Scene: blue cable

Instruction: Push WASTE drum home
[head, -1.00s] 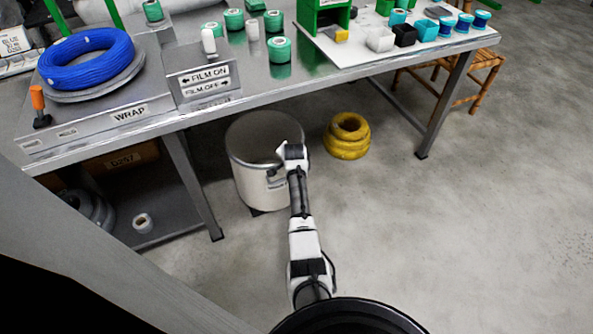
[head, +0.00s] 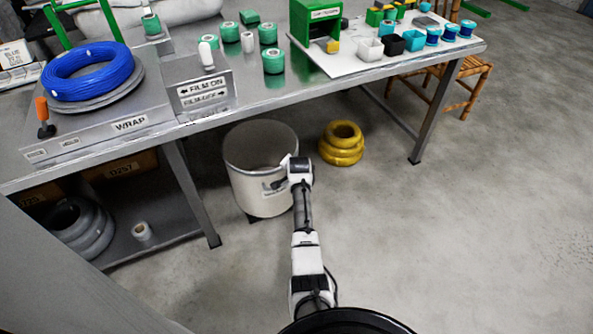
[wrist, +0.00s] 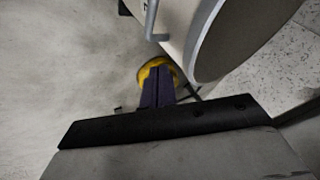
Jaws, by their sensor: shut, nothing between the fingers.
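The WASTE drum is a pale cylindrical drum (head: 258,200) with a grey rim, standing upright on the floor at the table's front edge, right of a table leg. Its lettering is not readable in the head view. My gripper is at the drum's front right side in the head view, its fingers too small to make out there. In the wrist view the dark fingers of my gripper (wrist: 158,85) are together and empty. The drum (wrist: 180,25) and its grey handle (wrist: 151,22) are above and right of them there. I cannot tell whether the gripper touches the drum.
A yellow coil stack (head: 341,145) stands on the floor right of the drum. The steel table (head: 290,98) overhangs, with legs on both sides. A lower shelf (head: 160,243) at left holds a grey coil and a roll.

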